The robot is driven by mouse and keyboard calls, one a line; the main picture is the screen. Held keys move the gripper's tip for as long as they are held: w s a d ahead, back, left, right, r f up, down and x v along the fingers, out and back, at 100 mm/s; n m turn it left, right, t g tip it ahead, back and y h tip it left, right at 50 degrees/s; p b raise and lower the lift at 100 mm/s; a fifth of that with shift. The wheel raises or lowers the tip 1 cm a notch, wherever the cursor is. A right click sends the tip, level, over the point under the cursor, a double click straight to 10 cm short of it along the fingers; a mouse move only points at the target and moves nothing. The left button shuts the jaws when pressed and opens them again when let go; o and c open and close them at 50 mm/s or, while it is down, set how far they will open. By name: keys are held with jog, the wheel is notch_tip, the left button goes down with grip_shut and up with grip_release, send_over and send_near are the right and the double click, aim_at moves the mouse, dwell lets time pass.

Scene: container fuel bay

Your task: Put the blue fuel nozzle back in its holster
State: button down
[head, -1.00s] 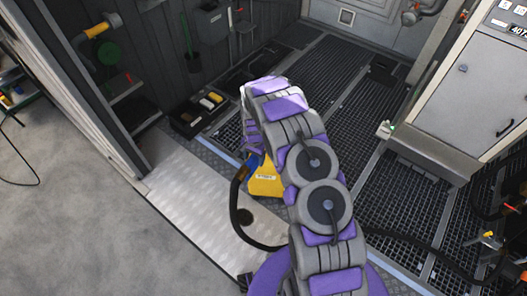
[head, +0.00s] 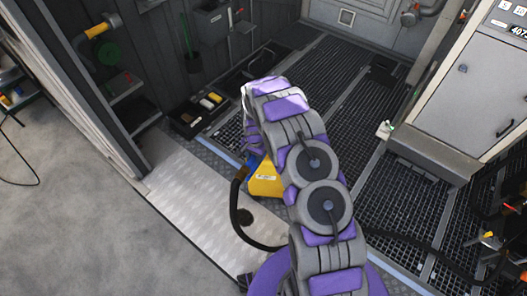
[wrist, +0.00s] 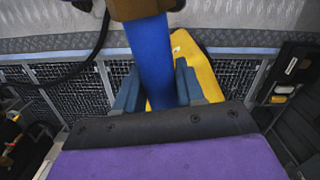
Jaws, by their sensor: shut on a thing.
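The blue fuel nozzle (wrist: 150,50) stands between the two fingers of my gripper (wrist: 157,85) in the wrist view, and the gripper is shut on it. A brown part of the nozzle shows at the top of that view. In the head view my arm hides the gripper; only a small blue bit of the nozzle (head: 254,161) shows beside it. A black hose (head: 234,205) hangs from the brown end and loops down to the floor. I cannot make out the nozzle's holster in either view.
A yellow object (head: 266,180) is partly hidden by my arm; it also shows behind the nozzle in the wrist view (wrist: 200,70). A grey dispenser cabinet (head: 470,95) stands at the right. A black tray (head: 187,123) with small items lies on the left. Grated floor (head: 330,75) lies beyond.

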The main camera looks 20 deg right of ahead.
jog(key=shift+r+p, duration=1.7)
jog(key=shift+r, duration=4.1)
